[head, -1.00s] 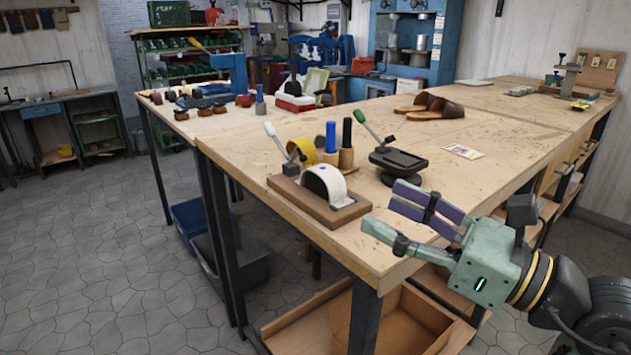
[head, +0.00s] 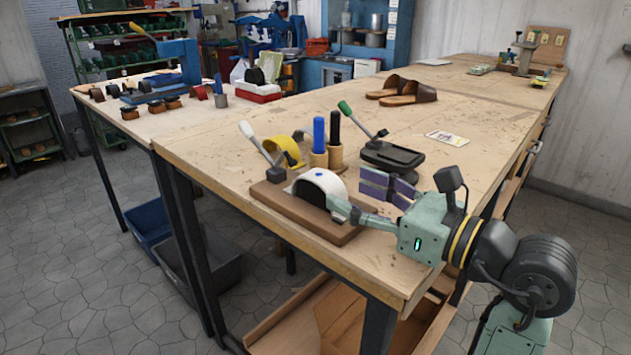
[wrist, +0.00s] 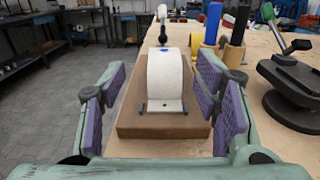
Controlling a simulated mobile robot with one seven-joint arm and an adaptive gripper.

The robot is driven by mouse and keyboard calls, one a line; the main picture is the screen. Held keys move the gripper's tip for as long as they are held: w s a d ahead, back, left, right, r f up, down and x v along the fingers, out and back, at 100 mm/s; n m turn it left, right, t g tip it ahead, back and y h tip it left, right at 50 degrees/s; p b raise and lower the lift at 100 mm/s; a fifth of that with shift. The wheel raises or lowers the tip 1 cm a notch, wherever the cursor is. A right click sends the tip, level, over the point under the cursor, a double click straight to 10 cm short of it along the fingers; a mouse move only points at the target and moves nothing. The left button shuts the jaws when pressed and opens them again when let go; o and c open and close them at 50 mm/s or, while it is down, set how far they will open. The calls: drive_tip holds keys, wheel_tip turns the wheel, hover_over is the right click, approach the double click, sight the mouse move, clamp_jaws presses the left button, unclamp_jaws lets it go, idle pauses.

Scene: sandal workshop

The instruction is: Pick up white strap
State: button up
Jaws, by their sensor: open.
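The white strap (head: 323,184) is a curved white band with a small blue mark, arched upright on a brown wooden board (head: 283,206) near the workbench's front corner. It shows large in the wrist view (wrist: 168,80), centred ahead between the purple finger pads. My gripper (head: 357,198) is open and empty, at the right of the strap in the head view. In the head view its near finger overlaps the strap's lower right edge. In the wrist view both fingers stand apart from the strap, with clear gaps at each side.
A white-handled lever (head: 257,145) rises behind the strap, beside a yellow ring (head: 283,148). Blue (head: 319,135) and black (head: 335,129) posts stand close behind. A black press with a green lever (head: 390,157) is to the right. Brown sandals (head: 402,91) lie farther back on the bench (head: 240,207).

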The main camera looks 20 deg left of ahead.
sight(326, 178)
drive_tip(key=p+x, duration=0.1)
drive_tip(key=x, duration=0.2)
drive_tip(key=p+x, duration=0.1)
drive_tip(key=x, duration=0.3)
drive_tip(key=shift+w+d+f, duration=0.1)
drive_tip(key=shift+w+d, duration=0.05)
drive_tip(key=shift+w, duration=0.05)
drive_tip(key=shift+c, duration=0.6)
drive_tip(key=c, duration=0.9)
drive_tip(key=shift+o, duration=0.2)
